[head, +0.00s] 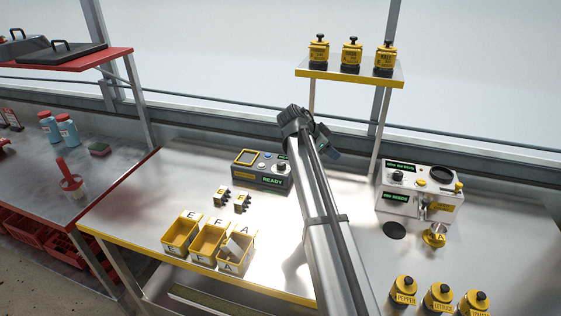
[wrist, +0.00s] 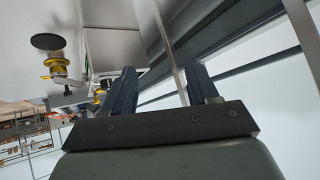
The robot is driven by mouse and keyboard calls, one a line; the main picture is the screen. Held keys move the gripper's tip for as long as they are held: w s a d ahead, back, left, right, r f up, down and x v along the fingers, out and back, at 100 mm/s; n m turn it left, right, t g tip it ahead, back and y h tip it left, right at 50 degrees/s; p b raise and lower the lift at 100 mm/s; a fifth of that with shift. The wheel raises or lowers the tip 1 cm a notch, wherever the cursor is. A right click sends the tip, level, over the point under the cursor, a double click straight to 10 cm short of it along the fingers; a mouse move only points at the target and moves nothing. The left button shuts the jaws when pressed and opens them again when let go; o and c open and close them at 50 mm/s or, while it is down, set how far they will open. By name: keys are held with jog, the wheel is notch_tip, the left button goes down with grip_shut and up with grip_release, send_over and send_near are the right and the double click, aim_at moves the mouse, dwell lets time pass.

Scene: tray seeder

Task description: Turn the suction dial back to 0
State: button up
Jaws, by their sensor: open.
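A white machine (head: 445,201) with a black knob (head: 397,177), a yellow button and small dark displays stands on the right of the steel table. A grey console (head: 268,182) with a green READY display and a dark knob (head: 281,165) stands behind the middle. No suction label or dial setting is readable on either knob. In the wrist view my gripper (wrist: 163,84) is open, with two dark fingers apart and nothing between them. In the head view my arm reaches up between console and machine, its end raised and apart from both.
Yellow bins (head: 178,233) marked with letters stand at the table's front left. Yellow-black jars (head: 404,288) stand front right, and more jars (head: 352,55) are on a rear shelf (head: 340,80). A shelf post rises behind my arm. Small yellow-black blocks (head: 222,193) lie before the console.

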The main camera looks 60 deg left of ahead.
aim_at(281, 163)
jog(key=s+a+r+m+g+h, duration=0.1)
jog(key=s+a+g, duration=0.2)
jog(key=s+a, duration=0.45)
jog(key=s+a+r+g+h, duration=0.1)
jog(key=s+a+r+g, duration=0.1)
jog(key=s+a, duration=0.6)
jog(key=x, duration=1.3)
jog(key=shift+s+d+f, duration=0.1)
jog(key=shift+d+f, duration=0.2)
jog(key=shift+f, duration=0.1)
jog(key=c, duration=1)
jog(key=shift+c, duration=0.2)
